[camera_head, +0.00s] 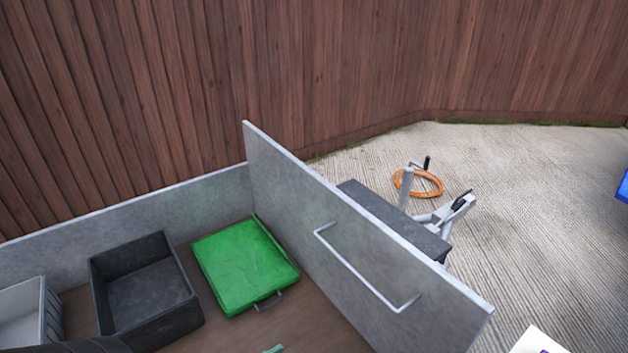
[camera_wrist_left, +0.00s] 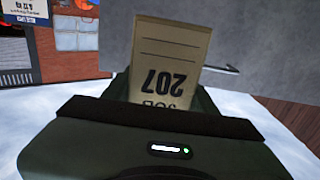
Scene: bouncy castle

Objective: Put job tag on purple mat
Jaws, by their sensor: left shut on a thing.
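The job tag (camera_wrist_left: 172,62) is a tan card with upside-down dark print reading "JOB 207" in the left wrist view. My left gripper (camera_wrist_left: 163,97) is shut on it, and the card sticks out past the dark green fingers. Its lower edge is hidden by the gripper. In the head view neither the tag nor my right gripper is seen. A small purple patch (camera_head: 544,351) shows on a white surface (camera_head: 534,341) at the bottom edge of the head view. I cannot tell if it is the purple mat.
A grey-walled truck bed with a raised handled panel (camera_head: 350,235) holds a green case (camera_head: 243,265), a black open bin (camera_head: 145,285) and a grey bin (camera_head: 30,315). An orange hose (camera_head: 428,187) lies on ribbed concrete by a wooden fence. Open ground lies to the right.

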